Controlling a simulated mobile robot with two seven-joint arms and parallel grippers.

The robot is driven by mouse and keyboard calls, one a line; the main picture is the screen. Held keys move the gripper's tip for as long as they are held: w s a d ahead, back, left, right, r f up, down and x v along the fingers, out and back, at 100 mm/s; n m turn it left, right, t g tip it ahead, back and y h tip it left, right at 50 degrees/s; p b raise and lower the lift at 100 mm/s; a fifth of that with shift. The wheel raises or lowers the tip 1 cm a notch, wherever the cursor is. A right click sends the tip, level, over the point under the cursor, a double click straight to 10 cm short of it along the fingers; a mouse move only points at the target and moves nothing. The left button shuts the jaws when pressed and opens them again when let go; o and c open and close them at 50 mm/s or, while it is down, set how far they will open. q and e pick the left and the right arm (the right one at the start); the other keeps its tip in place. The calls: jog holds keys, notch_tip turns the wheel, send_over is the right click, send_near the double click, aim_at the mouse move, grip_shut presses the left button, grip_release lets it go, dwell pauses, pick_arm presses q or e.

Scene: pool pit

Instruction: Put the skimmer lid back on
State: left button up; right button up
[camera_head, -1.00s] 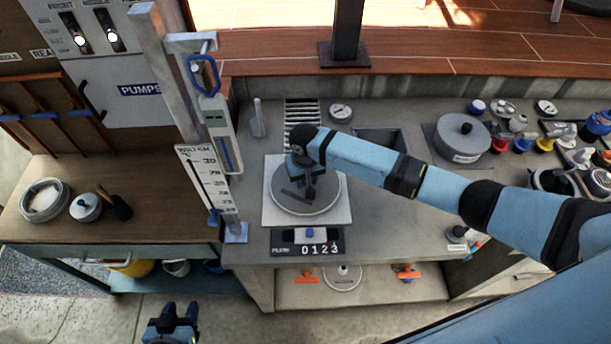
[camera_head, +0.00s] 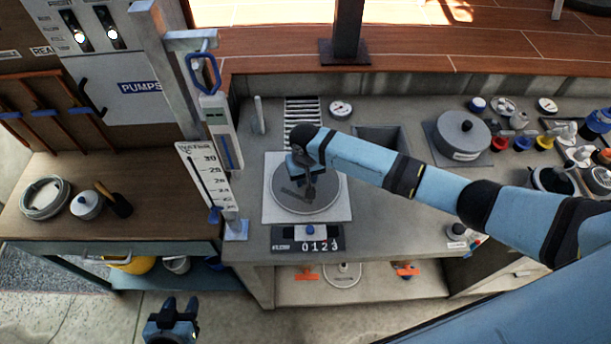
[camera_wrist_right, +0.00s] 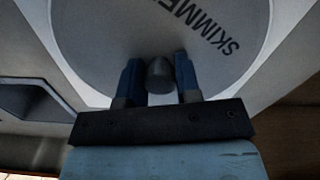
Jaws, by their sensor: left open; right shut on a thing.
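The grey round skimmer lid (camera_head: 322,200) lies over the middle of a white square frame (camera_head: 342,211) on the counter. In the head view I cannot tell whether it is fully seated or slightly raised. In the right wrist view the lid (camera_wrist_right: 215,65) shows "SKIMMER" lettering and a dark central knob (camera_wrist_right: 160,76). My right gripper (camera_head: 297,184) comes down from above. Its two blue fingers (camera_wrist_right: 158,82) are shut on the knob, one on either side. My left gripper (camera_head: 179,304) is open and empty, low over the floor in front of the counter.
A counter (camera_head: 390,225) carries a number block (camera_head: 308,239) in front of the frame and a gauge post (camera_head: 215,180) to its left. A sunken opening (camera_head: 381,141), a large grey pot (camera_head: 463,136) and several small fittings stand to the right, partly behind my right arm.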

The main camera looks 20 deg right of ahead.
jog(key=shift+f, duration=0.15)
jog(key=o, duration=1.2)
jog(key=shift+o, duration=0.4)
jog(key=shift+r+p, duration=0.35)
jog(key=shift+r, duration=2.15)
jog(key=shift+r, duration=0.1)
jog(key=shift+r, duration=1.9)
